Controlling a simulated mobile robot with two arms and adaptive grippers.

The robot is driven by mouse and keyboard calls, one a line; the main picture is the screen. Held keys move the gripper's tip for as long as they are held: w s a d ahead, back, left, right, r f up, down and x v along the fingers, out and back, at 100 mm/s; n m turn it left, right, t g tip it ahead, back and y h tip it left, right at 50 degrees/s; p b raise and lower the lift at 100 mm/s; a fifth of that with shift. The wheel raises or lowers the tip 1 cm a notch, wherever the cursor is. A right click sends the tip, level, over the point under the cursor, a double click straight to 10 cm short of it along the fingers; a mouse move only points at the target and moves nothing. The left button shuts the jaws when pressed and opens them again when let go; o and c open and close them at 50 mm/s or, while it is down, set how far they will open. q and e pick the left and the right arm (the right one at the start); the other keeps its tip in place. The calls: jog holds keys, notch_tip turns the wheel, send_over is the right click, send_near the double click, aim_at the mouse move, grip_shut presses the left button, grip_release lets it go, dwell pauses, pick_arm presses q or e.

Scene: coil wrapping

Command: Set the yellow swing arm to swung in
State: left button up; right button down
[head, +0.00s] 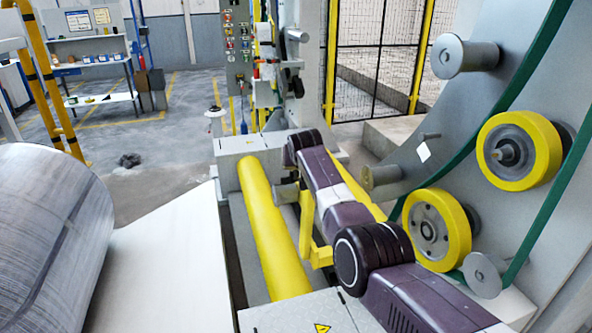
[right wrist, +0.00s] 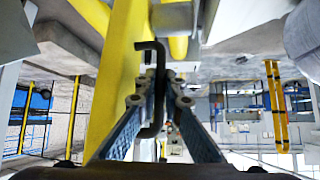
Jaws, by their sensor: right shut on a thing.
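The yellow swing arm (head: 307,225) shows in the head view as a yellow bar beside my right arm, partly hidden behind it. In the right wrist view it is a broad yellow beam (right wrist: 122,60) running from the top down behind the left finger. A dark bent handle (right wrist: 151,48) stands at its side. My right gripper (right wrist: 163,95) is shut on this handle, its two fingers meeting around the bar. In the head view the right arm's links reach in from the bottom right, and the right gripper itself is hidden. My left gripper is in neither view.
A long yellow roller (head: 265,225) lies left of the swing arm. Yellow wheels (head: 518,150) and a green belt (head: 510,95) stand close on the right. A large metal coil (head: 45,240) is at the left. A control panel (head: 238,50) stands behind.

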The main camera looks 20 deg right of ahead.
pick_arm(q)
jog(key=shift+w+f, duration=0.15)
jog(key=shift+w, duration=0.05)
pick_arm(e)
jog(key=shift+w+r, duration=0.15)
jog(key=shift+r, duration=0.2)
jog(key=c, duration=2.3)
grip_release()
jog(key=shift+w, duration=0.1)
jog(key=shift+w+f, duration=0.25)
jog(key=shift+f, duration=0.1)
jog(key=shift+v, duration=6)
